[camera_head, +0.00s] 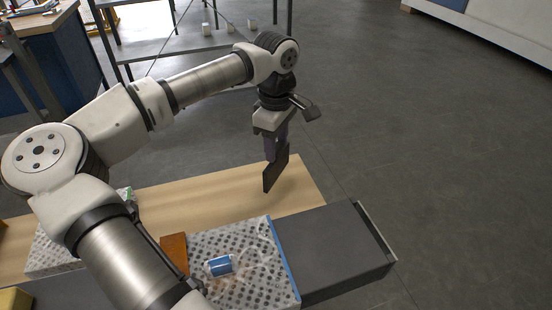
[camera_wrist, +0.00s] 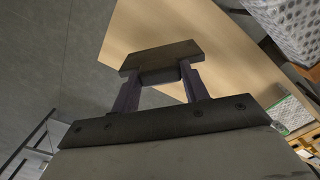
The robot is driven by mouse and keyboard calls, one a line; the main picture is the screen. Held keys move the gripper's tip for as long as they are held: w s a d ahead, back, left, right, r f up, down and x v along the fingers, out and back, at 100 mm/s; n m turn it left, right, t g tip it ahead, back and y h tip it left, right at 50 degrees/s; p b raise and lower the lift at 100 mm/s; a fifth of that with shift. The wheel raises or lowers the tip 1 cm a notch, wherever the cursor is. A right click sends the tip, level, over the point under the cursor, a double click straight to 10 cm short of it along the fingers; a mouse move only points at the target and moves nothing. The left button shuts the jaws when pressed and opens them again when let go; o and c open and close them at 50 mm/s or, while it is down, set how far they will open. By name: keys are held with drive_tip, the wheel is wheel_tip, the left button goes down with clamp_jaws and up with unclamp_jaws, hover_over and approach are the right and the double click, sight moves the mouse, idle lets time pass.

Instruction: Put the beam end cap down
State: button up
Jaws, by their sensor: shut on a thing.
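My gripper (camera_head: 277,150) is shut on the beam end cap (camera_head: 276,170), a flat dark plate. In the head view the plate hangs nearly upright, edge toward the camera, above the right part of the wooden tabletop (camera_head: 225,195). In the wrist view my gripper (camera_wrist: 160,78) has both fingers against the dark end cap (camera_wrist: 160,56), which spans across the fingertips. The pale wood (camera_wrist: 230,75) shows behind it. The end cap seems to be above the wood; I cannot tell whether its lower edge touches it.
A dark grey beam (camera_head: 330,250) with a light plate at its end lies at the front right. Beside it a patterned box (camera_head: 240,240) carries a blue-and-white item (camera_head: 219,266). An orange-brown block (camera_head: 174,252) stands to its left. The wood around the end cap is bare.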

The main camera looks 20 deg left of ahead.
sight(277, 163)
drive_tip(key=shift+f+p, duration=0.3)
drive_tip(key=shift+f, duration=2.65)
drive_tip(key=shift+f, duration=0.15)
drive_tip(key=o, duration=1.2)
wheel_tip(277, 163, up, 12)
drive_tip(key=shift+r+b, duration=0.15)
drive_tip(key=shift+b, duration=0.5)
